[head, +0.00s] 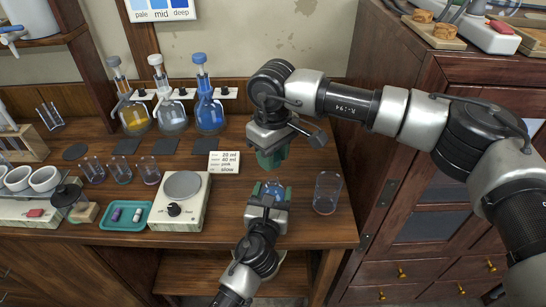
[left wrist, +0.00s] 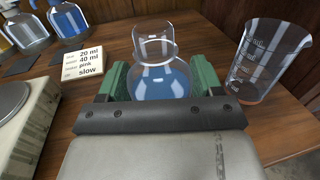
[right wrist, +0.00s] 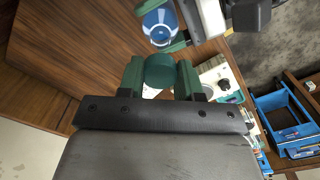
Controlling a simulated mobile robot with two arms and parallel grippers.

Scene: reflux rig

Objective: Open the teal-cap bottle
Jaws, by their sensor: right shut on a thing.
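The bottle is a small round glass flask with blue liquid (left wrist: 160,80), upright with an open, bare neck. In the head view the bottle (head: 274,188) is at the table's front right. My left gripper (head: 268,197) has its green fingers on both sides of the bottle's body, apparently touching it. My right gripper (right wrist: 160,78) is shut on the teal cap (right wrist: 159,70), a short cylinder. In the head view my right gripper (head: 270,160) holds the cap above the bottle, apart from it. The bottle (right wrist: 158,22) also shows in the right wrist view.
A glass beaker (head: 327,192) stands right of the bottle. A white scale (head: 181,203) and a teal tray (head: 126,216) are to the left. A recipe card (head: 224,162) and several stoppered flasks (head: 208,116) stand behind. A wooden cabinet (head: 400,150) is at right.

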